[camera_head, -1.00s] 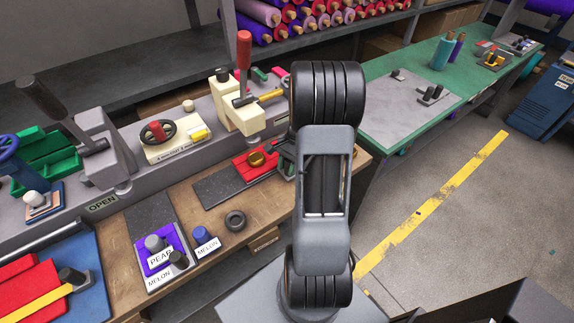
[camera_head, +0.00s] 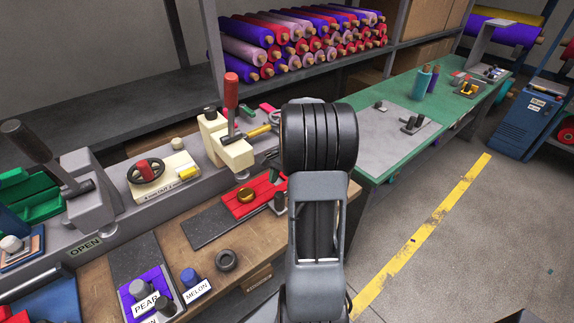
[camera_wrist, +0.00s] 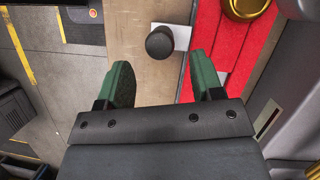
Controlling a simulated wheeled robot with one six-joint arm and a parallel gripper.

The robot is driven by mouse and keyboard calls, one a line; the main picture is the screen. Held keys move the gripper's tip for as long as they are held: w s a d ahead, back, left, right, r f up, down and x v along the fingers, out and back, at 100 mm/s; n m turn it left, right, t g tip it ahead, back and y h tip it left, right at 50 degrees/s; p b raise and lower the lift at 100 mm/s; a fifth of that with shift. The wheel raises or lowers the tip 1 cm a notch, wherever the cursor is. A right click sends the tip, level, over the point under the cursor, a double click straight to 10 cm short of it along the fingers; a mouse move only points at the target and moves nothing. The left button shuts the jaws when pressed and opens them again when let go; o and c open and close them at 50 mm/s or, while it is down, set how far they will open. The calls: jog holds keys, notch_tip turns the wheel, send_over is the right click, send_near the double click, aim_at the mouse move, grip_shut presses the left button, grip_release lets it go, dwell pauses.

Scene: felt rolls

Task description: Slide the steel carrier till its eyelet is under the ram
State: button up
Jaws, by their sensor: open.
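The steel carrier (camera_wrist: 181,34) shows in the wrist view as a pale metal tab with a dark round knob (camera_wrist: 159,42), beside ribbed red felt (camera_wrist: 231,45). The brass eyelet (camera_wrist: 242,7) sits on the felt at the top edge; in the head view the eyelet (camera_head: 246,195) lies in front of the cream press (camera_head: 228,152) with the red lever, whose ram (camera_head: 240,171) is partly hidden. My gripper (camera_wrist: 161,66) is open, its green fingers apart. The knob appears between and just beyond the fingertips, not held. My arm hides most of the gripper in the head view.
A dark strip (camera_head: 214,226) extends left of the red felt. A handwheel unit (camera_head: 150,172) is left of the press. A green-topped table (camera_head: 398,95) stands behind right, with open floor beside it.

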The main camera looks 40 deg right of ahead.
jog(key=v, duration=0.6)
jog(key=shift+r, duration=0.3)
jog(key=shift+d, duration=0.1)
